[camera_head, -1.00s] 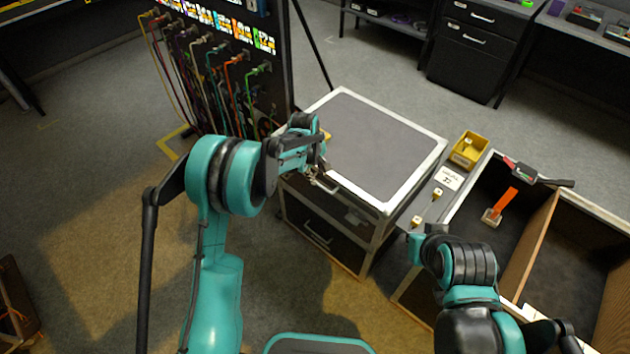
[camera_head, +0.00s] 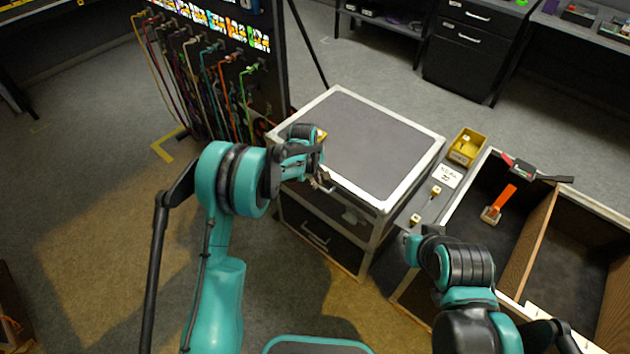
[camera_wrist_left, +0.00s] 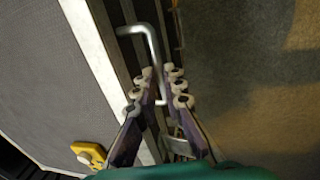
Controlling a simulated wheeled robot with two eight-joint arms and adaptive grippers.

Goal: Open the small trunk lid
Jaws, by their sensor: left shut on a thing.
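The small trunk is a dark case with silver metal edges and a flat grey lid (camera_head: 375,145). The lid looks shut on the body. My left gripper (camera_head: 323,181) is at the trunk's front edge. In the left wrist view, my left gripper (camera_wrist_left: 159,90) is closed around the lower part of a bent silver handle (camera_wrist_left: 142,30) beside the lid's metal rim. The grey lid (camera_wrist_left: 50,70) fills the left of that view. My right gripper (camera_head: 414,240) is right of the trunk, near the open crate; its fingers are too small to read.
An open crate (camera_head: 545,235) with a wooden divider stands at the right and holds an orange-handled tool (camera_head: 498,203). A cable panel (camera_head: 215,60) stands behind left. A yellow piece (camera_wrist_left: 90,154) is on the lid. Floor at the left is clear.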

